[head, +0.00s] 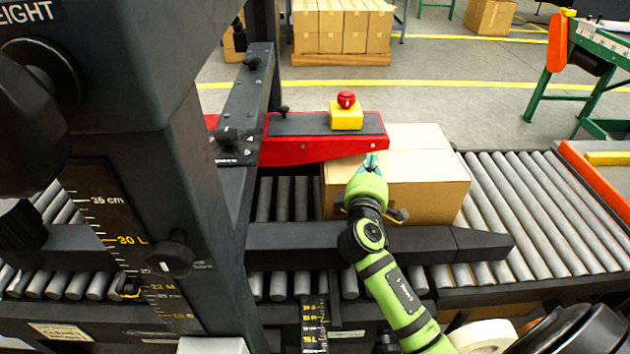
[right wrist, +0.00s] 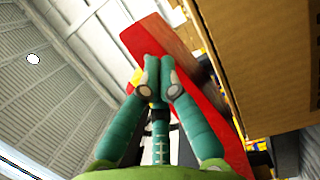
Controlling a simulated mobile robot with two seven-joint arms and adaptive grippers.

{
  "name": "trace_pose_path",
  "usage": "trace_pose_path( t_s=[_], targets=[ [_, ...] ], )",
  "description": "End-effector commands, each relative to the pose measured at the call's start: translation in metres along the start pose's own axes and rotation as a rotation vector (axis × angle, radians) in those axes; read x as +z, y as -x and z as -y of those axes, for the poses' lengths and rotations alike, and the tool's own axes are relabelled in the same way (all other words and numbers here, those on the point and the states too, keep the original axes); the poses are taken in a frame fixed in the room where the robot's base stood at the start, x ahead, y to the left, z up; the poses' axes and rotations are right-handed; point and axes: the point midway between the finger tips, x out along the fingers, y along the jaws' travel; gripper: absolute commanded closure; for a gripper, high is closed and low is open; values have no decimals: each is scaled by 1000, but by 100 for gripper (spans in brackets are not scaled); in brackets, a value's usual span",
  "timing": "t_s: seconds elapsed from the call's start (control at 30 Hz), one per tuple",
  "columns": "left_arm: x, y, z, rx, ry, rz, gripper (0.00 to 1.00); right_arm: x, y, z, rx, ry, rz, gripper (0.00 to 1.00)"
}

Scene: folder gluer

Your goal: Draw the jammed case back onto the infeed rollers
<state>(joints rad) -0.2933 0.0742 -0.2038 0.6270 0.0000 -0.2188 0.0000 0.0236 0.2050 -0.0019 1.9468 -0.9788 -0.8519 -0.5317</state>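The brown case (head: 432,190) sits on the rollers at the mouth of the dark machine, its left part beside and partly under the red arm (head: 325,150). A dark side rail (head: 380,243) runs along its near side. My right gripper (head: 370,162) is over the case's near left part, next to the red arm; the arm hides some of the case. In the right wrist view its teal fingers (right wrist: 158,78) are together with nothing visible between them. The case (right wrist: 262,60) is to their right, the red arm (right wrist: 180,70) behind them. My left gripper is out of view.
A red stop button on a yellow box (head: 346,112) stands on the red arm. Bare infeed rollers (head: 545,205) lie right of the case. The machine column (head: 150,180) fills the left. An orange-edged stand (head: 600,190) borders the rollers at the far right.

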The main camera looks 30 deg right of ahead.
Motion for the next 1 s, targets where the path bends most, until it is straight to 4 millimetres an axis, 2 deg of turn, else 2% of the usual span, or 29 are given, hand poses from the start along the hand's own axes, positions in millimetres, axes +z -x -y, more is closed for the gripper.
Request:
trace_pose_path(
  t_s=[0.1,0.6,0.7,0.8,0.9,1.0],
  targets=[
    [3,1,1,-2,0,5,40,-27,6,0,-2,-3,-2,100],
    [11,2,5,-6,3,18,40,-130,32,3,-1,2,-1,100],
    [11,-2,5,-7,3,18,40,-126,32,27,-1,7,1,100],
    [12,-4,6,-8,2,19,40,-126,32,42,-1,5,1,100],
    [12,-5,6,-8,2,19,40,-126,32,52,1,4,0,100],
    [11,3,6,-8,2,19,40,-119,30,48,2,2,1,100]
  ],
)
